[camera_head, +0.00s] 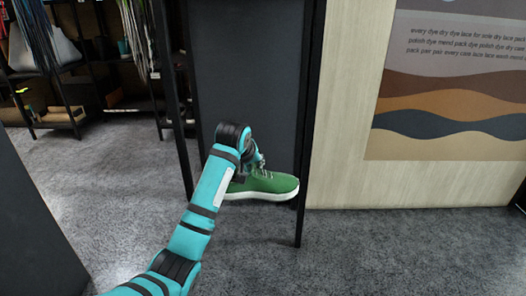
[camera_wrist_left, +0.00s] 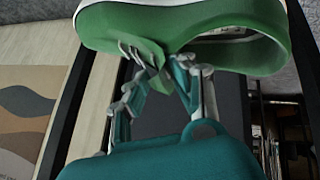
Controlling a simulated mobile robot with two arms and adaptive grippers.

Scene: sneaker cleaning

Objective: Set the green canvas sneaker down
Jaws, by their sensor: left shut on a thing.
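The green canvas sneaker (camera_head: 270,186) has a white sole and hangs in the air in the head view, its toe pointing right. My left gripper (camera_head: 256,164) is shut on the sneaker near its laces and tongue, mostly hidden behind my own wrist. In the left wrist view the sneaker (camera_wrist_left: 240,50) fills the top, and the fingers of my left gripper (camera_wrist_left: 165,75) close on its tongue area. The heel is partly hidden by my arm in the head view. My right gripper is not in view.
A dark panel (camera_head: 245,70) with thin black posts (camera_head: 311,120) stands behind the sneaker. A pale wooden wall with a poster (camera_head: 450,80) is at the right. Shelves with hanging laces (camera_head: 135,35) stand at the back left. Grey carpet (camera_head: 400,255) is clear at the front right.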

